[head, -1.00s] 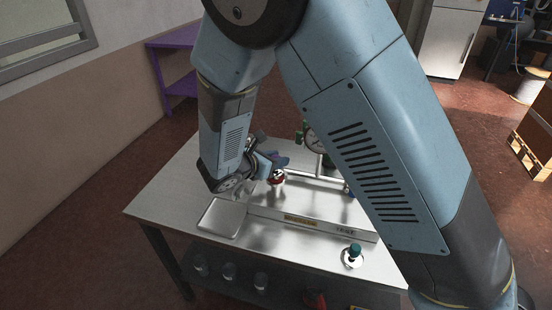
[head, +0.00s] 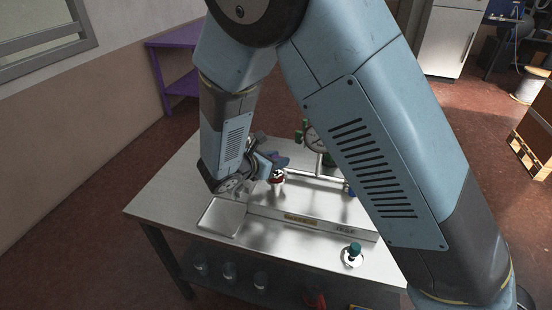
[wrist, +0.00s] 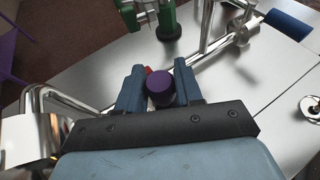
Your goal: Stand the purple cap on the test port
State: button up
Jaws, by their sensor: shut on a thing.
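My gripper (wrist: 157,82) has its two blue fingers closed on the purple cap (wrist: 160,90), whose round top shows between them in the wrist view. In the head view my gripper (head: 268,164) is low over the bench, just above and beside a silver upright fitting with a red and white top (head: 277,176), which looks like the test port. A bit of red (wrist: 149,70) shows just behind the cap in the wrist view. The cap's underside is hidden, so I cannot tell whether it touches the port.
The metal bench (head: 175,190) carries a labelled manifold bar (head: 330,227), a shallow tray (head: 222,217), pipes, a gauge (head: 314,138) and green valves (wrist: 165,22). A blue cylinder (wrist: 288,24) ends one pipe. A teal-topped item (head: 354,249) stands at the front right.

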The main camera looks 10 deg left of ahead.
jog(key=shift+f, duration=0.4)
jog(key=shift+f, duration=0.65)
dwell(0.9)
jog(key=o, duration=1.2)
notch_tip(320, 180, up, 3)
jog(key=shift+r, duration=0.2)
jog(key=s+d+r, duration=0.7)
jog(key=s+r, duration=0.2)
jog(key=s, duration=0.2)
jog(key=shift+s+d+r, duration=0.25)
jog(key=shift+s, duration=0.15)
